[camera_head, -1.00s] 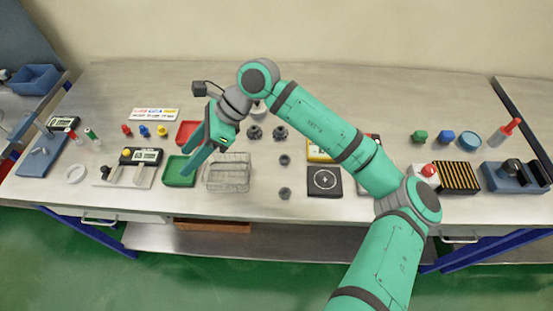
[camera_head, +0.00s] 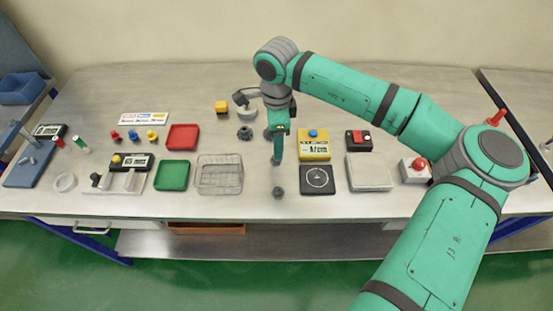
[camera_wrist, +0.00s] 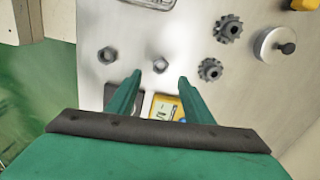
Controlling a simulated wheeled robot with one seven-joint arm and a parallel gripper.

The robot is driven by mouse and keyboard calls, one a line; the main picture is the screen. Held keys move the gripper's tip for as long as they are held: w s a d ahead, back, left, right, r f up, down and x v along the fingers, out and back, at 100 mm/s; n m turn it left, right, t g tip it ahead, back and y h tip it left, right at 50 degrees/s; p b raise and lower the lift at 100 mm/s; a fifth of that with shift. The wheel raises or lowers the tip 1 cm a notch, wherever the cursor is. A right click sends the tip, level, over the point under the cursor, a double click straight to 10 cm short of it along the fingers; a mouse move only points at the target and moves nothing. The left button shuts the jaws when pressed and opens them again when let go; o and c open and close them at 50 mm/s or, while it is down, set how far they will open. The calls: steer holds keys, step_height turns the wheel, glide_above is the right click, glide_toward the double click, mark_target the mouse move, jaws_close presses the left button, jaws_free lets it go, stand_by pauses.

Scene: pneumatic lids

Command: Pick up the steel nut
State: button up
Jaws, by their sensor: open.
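Two small dark grey nuts are on the bench. The front nut (camera_head: 278,192) lies in the open in the head view, and it shows left of my fingers in the wrist view (camera_wrist: 108,55). The other nut (camera_wrist: 160,64) appears in the gap between my fingertips in the wrist view; in the head view my fingers hide it. I cannot tell by look which one is steel. My gripper (camera_head: 277,160) points down over that hidden nut, and its two fingers are apart and empty in the wrist view (camera_wrist: 160,77). The height left above the nut is unclear.
A black pad (camera_head: 318,180) and a yellow instrument (camera_head: 314,150) stand close to the right. A wire basket (camera_head: 219,186) is to the left. Toothed gears (camera_wrist: 210,69) and a knobbed lid (camera_wrist: 268,45) lie farther back. The bench's front edge is near the front nut.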

step_height(320, 180, down, 7)
steer(key=shift+a+r, duration=0.1)
steer(key=shift+r, duration=0.1)
stand_by(0.3)
steer(key=c, duration=1.2)
